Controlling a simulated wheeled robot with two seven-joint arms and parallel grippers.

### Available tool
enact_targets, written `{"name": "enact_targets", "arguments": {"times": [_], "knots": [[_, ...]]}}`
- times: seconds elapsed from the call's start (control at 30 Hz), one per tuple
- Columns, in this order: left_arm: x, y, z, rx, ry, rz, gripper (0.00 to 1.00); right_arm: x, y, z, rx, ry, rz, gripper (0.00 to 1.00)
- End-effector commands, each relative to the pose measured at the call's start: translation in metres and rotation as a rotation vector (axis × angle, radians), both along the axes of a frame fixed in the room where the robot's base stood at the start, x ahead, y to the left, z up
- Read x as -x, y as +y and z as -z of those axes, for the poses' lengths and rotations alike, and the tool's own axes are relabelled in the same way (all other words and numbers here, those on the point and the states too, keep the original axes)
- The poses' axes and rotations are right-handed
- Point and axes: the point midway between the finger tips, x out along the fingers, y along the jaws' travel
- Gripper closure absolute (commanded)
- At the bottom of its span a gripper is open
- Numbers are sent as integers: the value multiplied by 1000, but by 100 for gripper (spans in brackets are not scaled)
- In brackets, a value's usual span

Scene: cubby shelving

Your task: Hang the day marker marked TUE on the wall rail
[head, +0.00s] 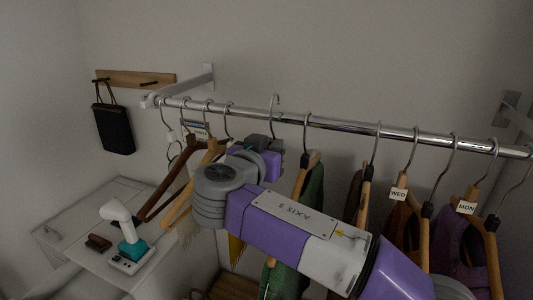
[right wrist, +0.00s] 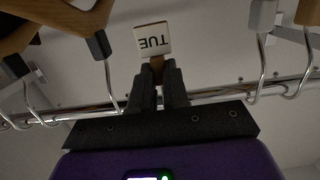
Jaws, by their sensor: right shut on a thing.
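The TUE marker (right wrist: 152,40), a small pale tag with black letters, shows upside down in the right wrist view. It is held at the fingertips of my right gripper (right wrist: 159,75), which is shut on it. In the head view my right gripper (head: 262,148) is just below the chrome rail (head: 345,124), among the hangers; the marker is hidden there. A short wooden wall rail (head: 135,78) with dark pegs is at the upper left. The WED marker (head: 398,193) and MON marker (head: 466,207) are by hangers at the right. My left gripper is not in view.
A black bag (head: 114,129) hangs from the wooden rail's left peg; its right peg looks free. Wooden hangers (head: 169,184) and garments, one green (head: 313,190), crowd the chrome rail. A white-and-teal device (head: 130,246) stands on the white cabinet top (head: 83,218) at lower left.

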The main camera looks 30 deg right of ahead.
Motion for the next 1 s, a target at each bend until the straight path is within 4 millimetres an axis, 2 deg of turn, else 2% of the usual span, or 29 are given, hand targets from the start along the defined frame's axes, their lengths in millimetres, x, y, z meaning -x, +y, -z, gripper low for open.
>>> {"name": "enact_targets", "arguments": {"times": [0.23, 0.4, 0.6, 1.0], "knots": [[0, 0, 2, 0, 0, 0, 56, -13, -16, 1, 1, 1, 1, 100], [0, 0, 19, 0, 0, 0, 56, -13, -14, 16, 1, -1, -1, 100], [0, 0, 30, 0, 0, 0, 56, -13, -15, 25, 1, -1, 0, 100], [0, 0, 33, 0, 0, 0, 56, -13, -15, 28, 1, -1, 0, 100]]}}
